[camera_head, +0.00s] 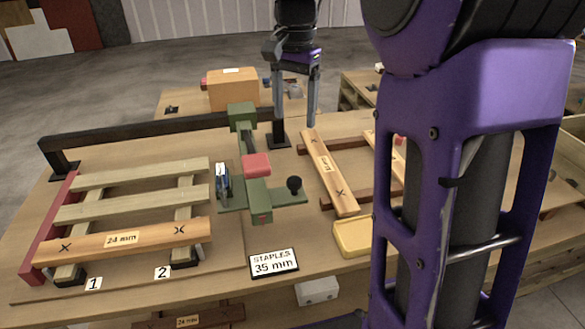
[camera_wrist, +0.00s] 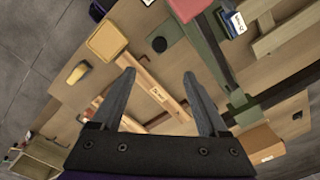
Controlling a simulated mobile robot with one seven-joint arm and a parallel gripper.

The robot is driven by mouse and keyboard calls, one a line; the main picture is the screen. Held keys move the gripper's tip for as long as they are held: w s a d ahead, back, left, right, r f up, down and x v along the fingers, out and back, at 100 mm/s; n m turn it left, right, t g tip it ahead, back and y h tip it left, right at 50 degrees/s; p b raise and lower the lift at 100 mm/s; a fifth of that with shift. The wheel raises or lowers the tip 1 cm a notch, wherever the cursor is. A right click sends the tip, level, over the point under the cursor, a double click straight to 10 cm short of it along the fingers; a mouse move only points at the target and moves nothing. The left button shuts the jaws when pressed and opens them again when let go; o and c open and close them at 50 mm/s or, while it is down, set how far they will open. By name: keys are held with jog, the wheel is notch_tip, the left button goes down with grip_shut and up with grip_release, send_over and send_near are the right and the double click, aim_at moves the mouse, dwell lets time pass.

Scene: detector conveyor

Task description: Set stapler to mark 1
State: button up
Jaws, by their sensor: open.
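The stapler (camera_head: 261,198) is a green carriage with a red block on top and a black knob (camera_head: 294,184) on its right plate. It hangs on the black rail, to the right of mark 2 (camera_head: 162,273); mark 1 (camera_head: 93,284) is farther left. The stapler also shows in the wrist view (camera_wrist: 206,50), with the knob (camera_wrist: 160,44) beside it. My gripper (camera_head: 296,130) is open and empty, fingers pointing down, behind and above the knob. Its fingers also show in the wrist view (camera_wrist: 158,75).
A slatted pallet with a front board (camera_head: 120,240) labelled 24 mm lies left. A "STAPLES 35 mm" sign (camera_head: 273,263) stands in front. Loose boards (camera_head: 330,172) and a yellow tray (camera_head: 352,238) lie right. The black rail (camera_head: 140,133) crosses behind. My purple arm hides the right side.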

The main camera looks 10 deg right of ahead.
aim_at(295, 180)
notch_tip(295, 180, down, 17)
jog(key=b, duration=0.3)
jog(key=shift+r, duration=0.1)
grip_shut()
dwell(0.4)
dwell(1.0)
